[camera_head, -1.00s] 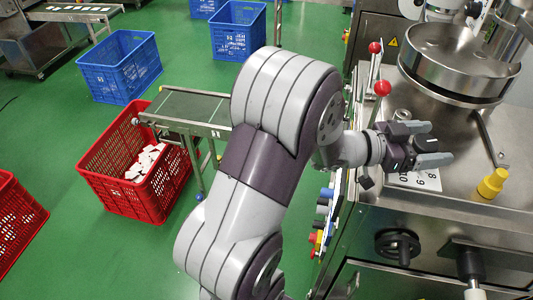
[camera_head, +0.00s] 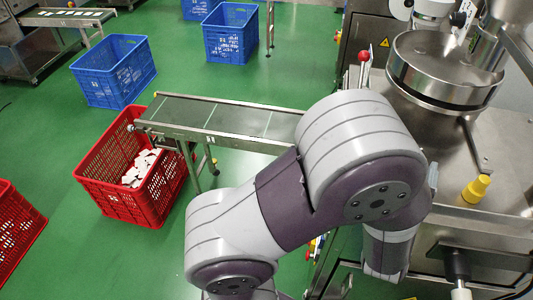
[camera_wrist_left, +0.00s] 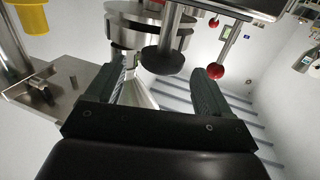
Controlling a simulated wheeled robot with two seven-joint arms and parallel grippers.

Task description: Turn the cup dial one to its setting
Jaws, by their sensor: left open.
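My left arm crosses the head view, and its gripper is hidden behind its own links there. The left wrist view shows the left gripper (camera_wrist_left: 166,88) with its two dark fingers apart. A black round knob (camera_wrist_left: 163,58) on a metal rod appears between and beyond the fingertips; I cannot tell whether it is cup dial one. No contact with it can be made out. The numbered plate and the black handwheel on the machine's front are hidden behind my arm in the head view. My right gripper is not in view.
A steel drum (camera_head: 442,65) and a yellow knob (camera_head: 475,188) stand on the machine at right. A red ball lever (camera_head: 364,57) rises beside it; red balls also show in the wrist view (camera_wrist_left: 215,72). A conveyor (camera_head: 215,115) leads to a red crate (camera_head: 95,170).

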